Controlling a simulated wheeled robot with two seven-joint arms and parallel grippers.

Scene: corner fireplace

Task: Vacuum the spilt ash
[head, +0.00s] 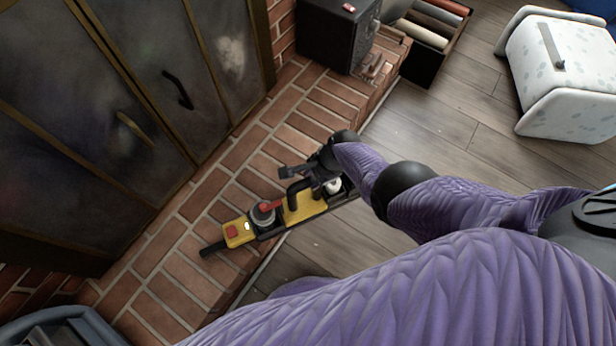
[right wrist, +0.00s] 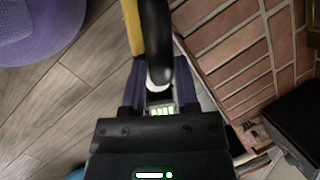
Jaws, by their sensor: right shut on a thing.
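A yellow and black handheld vacuum (head: 305,207) is in the middle of the head view, over the brick hearth (head: 190,285), with its dark nozzle end pointing lower left. My right gripper (head: 296,182) is shut on the vacuum's black handle. In the right wrist view, the black handle (right wrist: 157,45) is between the fingers of my right gripper (right wrist: 160,85). I cannot tell whether the nozzle touches the bricks. I cannot make out the spilt ash in either view. My left gripper is not in view.
Dark fireplace doors (head: 100,110) with brass trim stand behind the hearth at left. A black box (head: 335,38) sits at the hearth's far end, beside a crate (head: 425,66) of logs. A pale patterned stool (head: 565,85) stands upper right. A grey bin (head: 60,328) is lower left. Wood floor lies open between.

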